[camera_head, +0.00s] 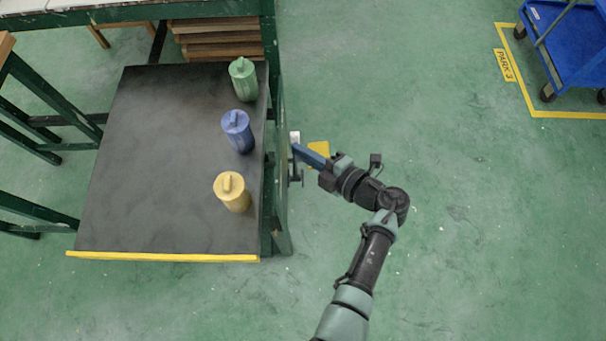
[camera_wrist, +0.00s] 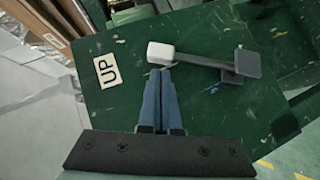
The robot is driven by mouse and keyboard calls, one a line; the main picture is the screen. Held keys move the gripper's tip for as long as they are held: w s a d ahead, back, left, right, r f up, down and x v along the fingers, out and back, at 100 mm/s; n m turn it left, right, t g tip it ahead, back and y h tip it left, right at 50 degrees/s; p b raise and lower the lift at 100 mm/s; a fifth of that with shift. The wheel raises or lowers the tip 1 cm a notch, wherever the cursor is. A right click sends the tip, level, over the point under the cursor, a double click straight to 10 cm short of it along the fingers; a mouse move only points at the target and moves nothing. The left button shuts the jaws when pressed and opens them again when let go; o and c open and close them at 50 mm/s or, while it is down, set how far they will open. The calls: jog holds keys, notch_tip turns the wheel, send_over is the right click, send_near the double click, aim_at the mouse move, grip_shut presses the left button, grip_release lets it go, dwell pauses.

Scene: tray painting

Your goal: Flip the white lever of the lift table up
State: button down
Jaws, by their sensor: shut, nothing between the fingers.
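The lift table (camera_head: 150,150) has a dark top with a yellow front edge and a green side panel (camera_wrist: 215,120). The lever has a white knob (camera_wrist: 160,53) on a dark bar (camera_wrist: 200,61), which runs right to a dark square pivot block (camera_wrist: 238,66). The knob also shows at the table's right side in the head view (camera_head: 295,136). My gripper (camera_wrist: 160,72) is shut and empty, its blue fingertips just below the knob in the wrist view; I cannot tell whether they touch it. In the head view my gripper (camera_head: 297,149) reaches the panel from the right.
An UP label (camera_wrist: 107,70) is on the panel, left of the knob. Green (camera_head: 243,80), blue (camera_head: 238,132) and yellow (camera_head: 231,192) canisters stand along the tabletop's right side. A blue cart (camera_head: 578,45) stands at top right. The floor right of the table is mostly clear.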

jog(key=shift+w+f, duration=0.15)
jog(key=shift+w, duration=0.35)
jog(key=shift+w, duration=0.15)
jog(key=shift+r, duration=0.2)
